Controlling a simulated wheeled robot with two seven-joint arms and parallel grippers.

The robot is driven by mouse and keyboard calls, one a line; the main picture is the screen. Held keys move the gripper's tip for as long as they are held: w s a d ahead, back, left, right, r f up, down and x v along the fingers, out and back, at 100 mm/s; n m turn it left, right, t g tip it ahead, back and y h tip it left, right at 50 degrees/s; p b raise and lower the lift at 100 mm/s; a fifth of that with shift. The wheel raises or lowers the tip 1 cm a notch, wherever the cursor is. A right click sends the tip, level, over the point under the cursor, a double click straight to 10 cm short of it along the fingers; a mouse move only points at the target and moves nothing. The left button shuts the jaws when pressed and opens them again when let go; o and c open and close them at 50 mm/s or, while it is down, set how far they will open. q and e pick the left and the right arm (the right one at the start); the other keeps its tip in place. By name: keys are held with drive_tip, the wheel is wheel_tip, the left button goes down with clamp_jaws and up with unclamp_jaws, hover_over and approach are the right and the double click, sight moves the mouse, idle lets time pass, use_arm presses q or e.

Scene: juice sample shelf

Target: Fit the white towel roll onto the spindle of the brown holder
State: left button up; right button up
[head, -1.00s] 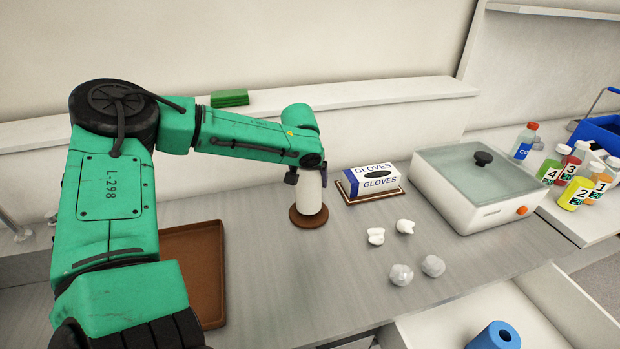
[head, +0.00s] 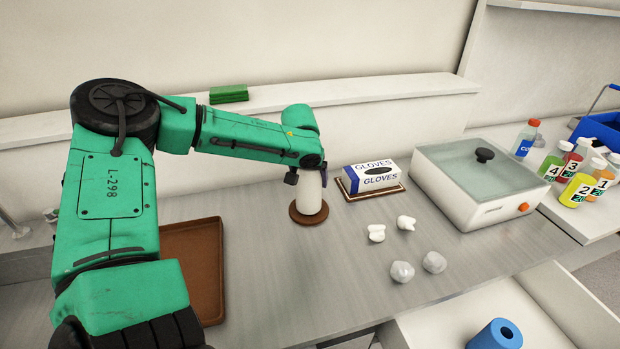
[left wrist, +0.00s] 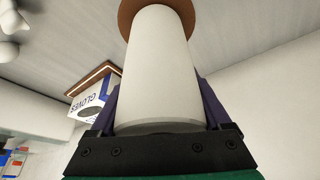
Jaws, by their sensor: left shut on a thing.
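The white towel roll (head: 311,190) stands upright over the round brown base of the holder (head: 309,217) on the grey counter. In the left wrist view the roll (left wrist: 160,70) fills the middle, with the brown base (left wrist: 187,10) beyond its far end. The roll covers the spindle, and I cannot tell whether its lower end touches the base. My left gripper (head: 308,172) is shut on the upper part of the roll; its fingers (left wrist: 162,108) lie along both sides in the left wrist view. My right gripper is not in view.
A glove box (head: 372,177) on a brown-edged tray stands right of the holder. Several crumpled white pieces (head: 403,271) lie in front. A brown tray (head: 205,268) is at left, a white lidded appliance (head: 490,195) at right. A blue roll (head: 495,334) is in the open drawer.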

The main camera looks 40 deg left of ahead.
use_arm(q)
drive_tip(key=shift+f, duration=0.15)
drive_tip(key=o, duration=1.4)
drive_tip(key=b+v, duration=0.1)
drive_tip(key=v, duration=1.3)
drive_tip(key=shift+s+r, duration=0.1)
drive_tip(key=shift+r, duration=0.2)
